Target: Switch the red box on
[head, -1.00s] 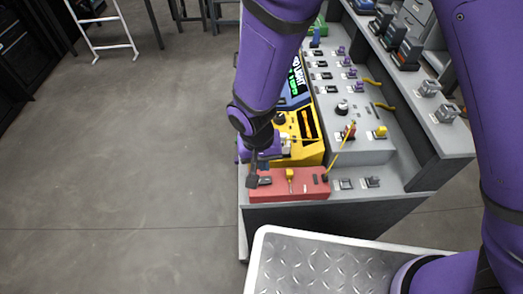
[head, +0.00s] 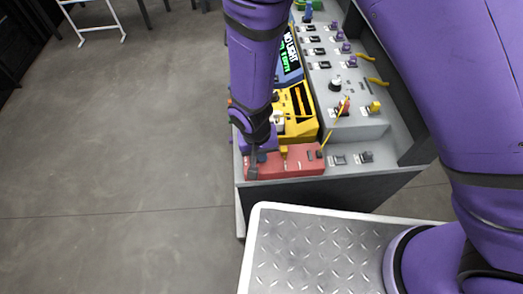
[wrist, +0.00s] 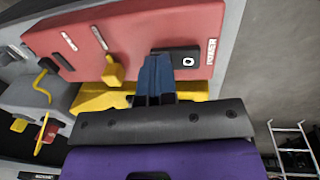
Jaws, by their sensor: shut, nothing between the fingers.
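The red box (head: 290,168) sits at the near end of the bench, with a yellow lever on top. In the wrist view the red box (wrist: 150,30) carries a black switch (wrist: 190,61) beside the printed word POWER. My gripper (wrist: 160,62) is shut and empty. Its dark blue fingertips reach the box face at the switch and cover part of it; I cannot tell whether they press it. In the head view my gripper (head: 253,172) is at the left end of the red box, partly hidden by my arm.
A yellow device (head: 298,112) and a blue device with a lit screen (head: 290,52) stand behind the red box. A grey panel (head: 350,125) with several switches and knobs is to the right. Open floor (head: 130,140) lies to the left.

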